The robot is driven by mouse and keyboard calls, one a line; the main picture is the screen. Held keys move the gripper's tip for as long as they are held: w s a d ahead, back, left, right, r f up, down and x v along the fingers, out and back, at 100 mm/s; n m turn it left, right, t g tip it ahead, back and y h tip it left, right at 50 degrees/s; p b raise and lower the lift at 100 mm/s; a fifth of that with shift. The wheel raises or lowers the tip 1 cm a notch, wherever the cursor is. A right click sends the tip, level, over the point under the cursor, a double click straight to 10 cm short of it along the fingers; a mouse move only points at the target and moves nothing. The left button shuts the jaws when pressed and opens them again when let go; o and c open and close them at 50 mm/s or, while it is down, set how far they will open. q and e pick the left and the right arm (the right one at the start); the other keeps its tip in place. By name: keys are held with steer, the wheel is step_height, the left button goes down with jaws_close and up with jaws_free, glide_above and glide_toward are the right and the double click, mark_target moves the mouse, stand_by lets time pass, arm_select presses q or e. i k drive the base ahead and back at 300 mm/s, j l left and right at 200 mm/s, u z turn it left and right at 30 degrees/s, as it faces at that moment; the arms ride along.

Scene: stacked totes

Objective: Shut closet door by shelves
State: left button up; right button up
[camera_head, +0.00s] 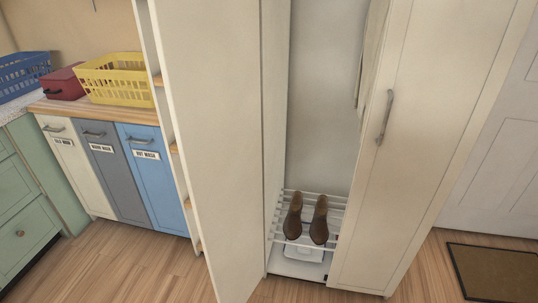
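The closet has a pale cream door (212,150) on its left, by the shelves. This door stands swung open toward me, with a plain face and no handle showing. Narrow open shelves with wooden boards (173,148) show just left of it, mostly hidden behind it. The closet's right door (425,130), with a long metal handle (385,117), looks shut. Between the doors the closet interior (318,100) is exposed. Neither of my grippers is in view.
Brown shoes (293,216) sit on a white rack inside the closet. A garment (372,50) hangs above. Left are laundry bins (112,170), a yellow basket (117,82), a red box (64,84) and a blue basket (22,75). A dark mat (495,272) lies right. Wood floor (130,265) is clear.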

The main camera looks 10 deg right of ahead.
mark_target(208, 52)
steer(key=i+j+z, duration=0.15)
steer(key=j+z, duration=0.35)
steer(key=i+j+z, duration=0.1)
steer(key=j+z, duration=0.9)
steer(key=j, duration=0.75)
steer(key=k+j+z, duration=0.1)
steer(key=j, duration=0.7)
steer(key=k+j+z, duration=0.2)
steer(key=i+l, duration=0.05)
